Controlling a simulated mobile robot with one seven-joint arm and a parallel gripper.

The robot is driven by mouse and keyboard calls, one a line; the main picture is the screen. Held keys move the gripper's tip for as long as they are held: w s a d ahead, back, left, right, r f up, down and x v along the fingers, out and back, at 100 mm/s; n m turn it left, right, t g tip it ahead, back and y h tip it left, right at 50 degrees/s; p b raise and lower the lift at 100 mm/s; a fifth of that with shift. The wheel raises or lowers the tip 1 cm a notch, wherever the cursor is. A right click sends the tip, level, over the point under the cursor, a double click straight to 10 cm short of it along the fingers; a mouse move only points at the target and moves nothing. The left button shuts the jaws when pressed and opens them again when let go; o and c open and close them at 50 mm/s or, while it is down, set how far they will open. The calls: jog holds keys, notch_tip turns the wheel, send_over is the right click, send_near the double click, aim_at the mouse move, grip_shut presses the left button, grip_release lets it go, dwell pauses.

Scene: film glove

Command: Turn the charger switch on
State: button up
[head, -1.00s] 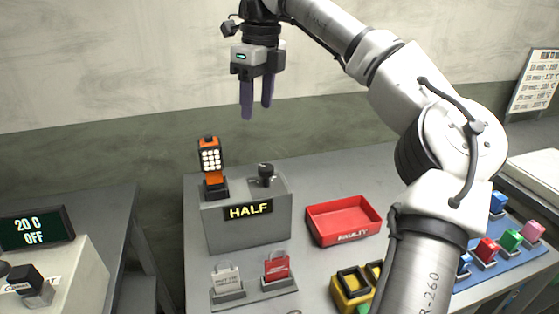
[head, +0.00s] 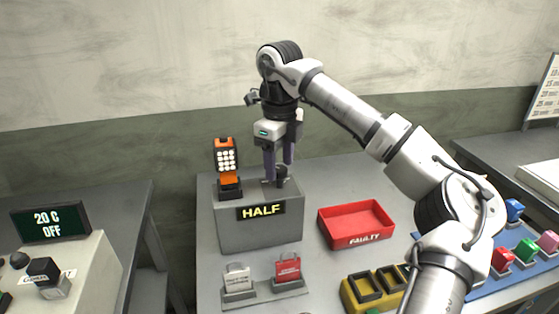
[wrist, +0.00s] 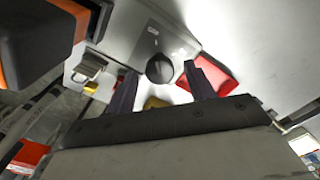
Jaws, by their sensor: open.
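The charger (head: 259,232) is a grey box on the table, with a display reading "HALF" (head: 261,210) on its front. Its dark rotary switch (head: 282,177) stands on top, at the right. An orange lamp (head: 226,156) with several white lights stands in a dark holder on the charger's left. My gripper (head: 279,170) points down over the switch, open, with one purple finger to either side of it. In the wrist view the round black switch knob (wrist: 159,68) shows between the fingertips; I cannot tell whether they touch it.
A red "FAULTY" tray (head: 356,240) lies right of the charger. Tags in a holder (head: 265,290) stand in front. A yellow rack (head: 375,294) and coloured blocks on a blue mat are at the right. A display (head: 49,222) at the left reads "20 C OFF".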

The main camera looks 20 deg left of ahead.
jog(key=shift+f, duration=0.4)
jog(key=shift+c, duration=0.4)
jog(key=c, duration=0.9)
